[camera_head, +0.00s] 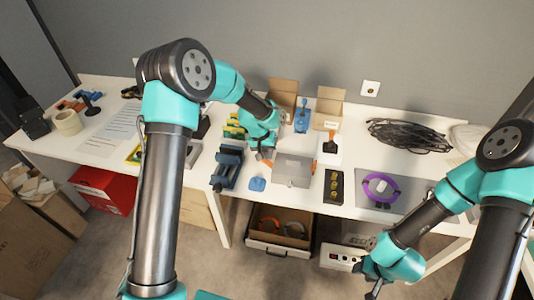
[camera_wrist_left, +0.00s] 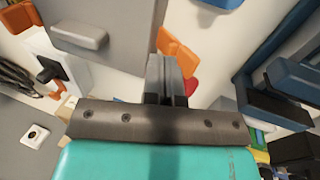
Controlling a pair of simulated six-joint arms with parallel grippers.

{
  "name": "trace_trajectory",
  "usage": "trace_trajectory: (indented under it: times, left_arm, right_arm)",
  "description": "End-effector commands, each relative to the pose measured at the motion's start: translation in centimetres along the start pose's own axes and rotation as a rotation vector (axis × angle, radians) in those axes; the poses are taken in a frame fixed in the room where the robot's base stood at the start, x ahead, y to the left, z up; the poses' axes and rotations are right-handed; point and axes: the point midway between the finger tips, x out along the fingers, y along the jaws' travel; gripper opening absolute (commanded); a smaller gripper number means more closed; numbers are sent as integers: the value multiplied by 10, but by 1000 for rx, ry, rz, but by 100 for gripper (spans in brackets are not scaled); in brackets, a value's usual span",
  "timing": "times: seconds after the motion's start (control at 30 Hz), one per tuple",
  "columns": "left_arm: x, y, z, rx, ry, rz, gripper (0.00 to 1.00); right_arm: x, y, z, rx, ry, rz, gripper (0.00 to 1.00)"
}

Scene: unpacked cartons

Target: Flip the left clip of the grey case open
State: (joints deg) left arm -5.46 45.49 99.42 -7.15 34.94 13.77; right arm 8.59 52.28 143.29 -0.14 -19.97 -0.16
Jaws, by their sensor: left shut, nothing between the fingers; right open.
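The grey case (camera_head: 293,172) lies closed near the table's front edge. In the left wrist view its lid (camera_wrist_left: 122,30) fills the upper left, with a light grey handle (camera_wrist_left: 80,36). The orange left clip (camera_wrist_left: 178,50) slants outward from the case's side; I cannot tell whether it is fully open. Another orange clip (camera_head: 314,167) is on the right side. My left gripper (camera_head: 263,156) is at the case's left side; its fingers (camera_wrist_left: 165,72) are shut and empty, close beside the left clip. My right gripper (camera_head: 372,289) is open and empty, low in front of the table.
A blue vise (camera_head: 227,168) stands left of the case, with a small blue item (camera_head: 257,184) in front of it. A dark tray with yellow pieces (camera_head: 333,187) is close on the right, then a purple ring (camera_head: 380,187). Open cartons (camera_head: 329,107) stand behind.

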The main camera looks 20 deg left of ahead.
Motion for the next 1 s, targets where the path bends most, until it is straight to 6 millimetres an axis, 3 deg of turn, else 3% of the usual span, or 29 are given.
trace_trajectory:
  times: [0.67, 0.83, 1.0]
  left_arm:
    - [3, 7, 0, -1, 1, 0, 0]
    - [-12, 4, -1, 0, 3, 0, 0]
    - [-39, -2, -1, -2, 4, 0, 0]
  right_arm:
    - [0, 0, 0, 0, 0, 0, 43]
    - [0, 0, 0, 0, 0, 0, 43]
    - [0, 0, 0, 0, 0, 0, 43]
